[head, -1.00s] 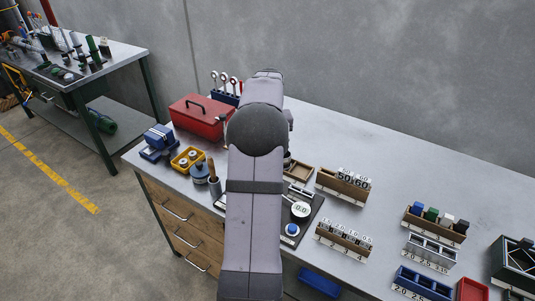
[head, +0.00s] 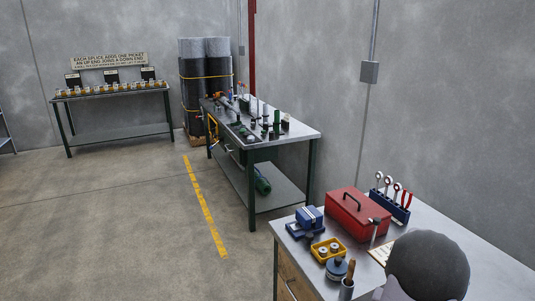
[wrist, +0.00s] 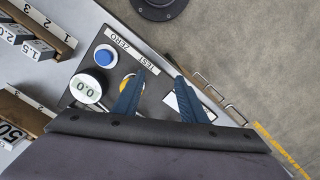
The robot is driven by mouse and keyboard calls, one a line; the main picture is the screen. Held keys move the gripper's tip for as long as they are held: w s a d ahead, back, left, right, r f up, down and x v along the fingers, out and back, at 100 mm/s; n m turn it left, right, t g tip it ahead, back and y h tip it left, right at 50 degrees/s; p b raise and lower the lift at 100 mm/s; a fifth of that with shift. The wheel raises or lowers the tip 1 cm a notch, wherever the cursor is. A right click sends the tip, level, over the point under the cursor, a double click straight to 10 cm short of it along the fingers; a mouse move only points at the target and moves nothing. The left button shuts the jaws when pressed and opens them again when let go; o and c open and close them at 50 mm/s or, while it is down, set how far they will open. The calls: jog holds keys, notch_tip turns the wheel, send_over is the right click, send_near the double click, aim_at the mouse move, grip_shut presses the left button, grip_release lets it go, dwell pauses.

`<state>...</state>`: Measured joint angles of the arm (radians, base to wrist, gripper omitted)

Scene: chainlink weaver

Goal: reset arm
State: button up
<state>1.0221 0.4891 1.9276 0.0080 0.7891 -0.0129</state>
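My gripper (wrist: 159,75) shows in the wrist view as two blue fingers set apart, with nothing visible between them. It is over a dark tester panel (wrist: 112,72) marked TEST and ZERO, near the workbench edge. The panel has a blue button (wrist: 104,56) and a round display (wrist: 86,89) reading 0.0. A yellow part lies partly hidden behind the left finger. In the head view only a dark rounded joint of my arm (head: 428,265) shows at the lower right; the gripper is out of that view.
On the near bench are a red toolbox (head: 357,212), a blue device (head: 306,222), a yellow tray (head: 343,247) and a tool rack (head: 390,208). Numbered holders (wrist: 39,25) stand left in the wrist view. A farther bench (head: 298,130) and open floor (head: 110,220) lie leftward.

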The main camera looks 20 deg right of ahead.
jog(key=a+r+n, duration=0.1)
jog(key=a+n, duration=0.3)
jog(key=a, duration=0.6)
jog(key=w+a+r+n, duration=0.1)
jog(key=a+r+n, duration=0.1)
jog(key=a, duration=0.9)
jog(key=w+a+r+n, duration=0.1)
jog(key=a+n, duration=0.4)
jog(key=a, duration=0.6)
jog(key=shift+a+r+n+h, duration=0.3)
jog(key=shift+r+h, duration=0.1)
jog(key=shift+r, duration=0.15)
notch_tip(320, 180, down, 41)
jog(key=b, duration=4)
jog(key=shift+r+b, duration=0.15)
jog(key=shift+b, duration=0.25)
jog(key=shift+c, duration=0.5)
